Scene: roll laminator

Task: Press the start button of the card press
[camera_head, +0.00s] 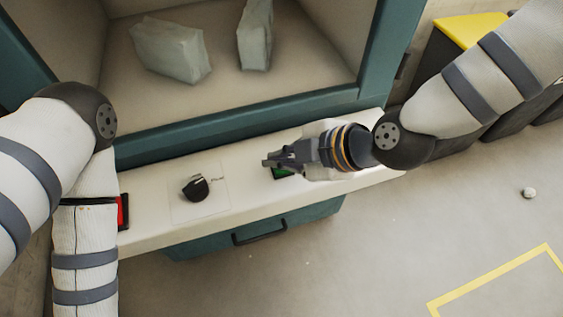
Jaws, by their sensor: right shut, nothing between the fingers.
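The card press shows as a teal frame (235,122) with a white front ledge (152,231). A green button (283,173) lies on the ledge, partly hidden under my right gripper (266,162). My right gripper is shut and empty, its fingertips pointing left just above or at the green button; I cannot tell whether it touches. A black knob (195,187) stands on a pale plate left of the gripper. A red part (123,211) shows at the ledge's left end, partly covered by my left arm. My left gripper is out of view.
Two pale wrapped blocks (170,50) and (255,34) sit inside the open teal compartment. A teal drawer with a black handle (260,231) is below the ledge. A yellow-topped dark bin (470,30) stands at right. The floor at lower right is mostly clear.

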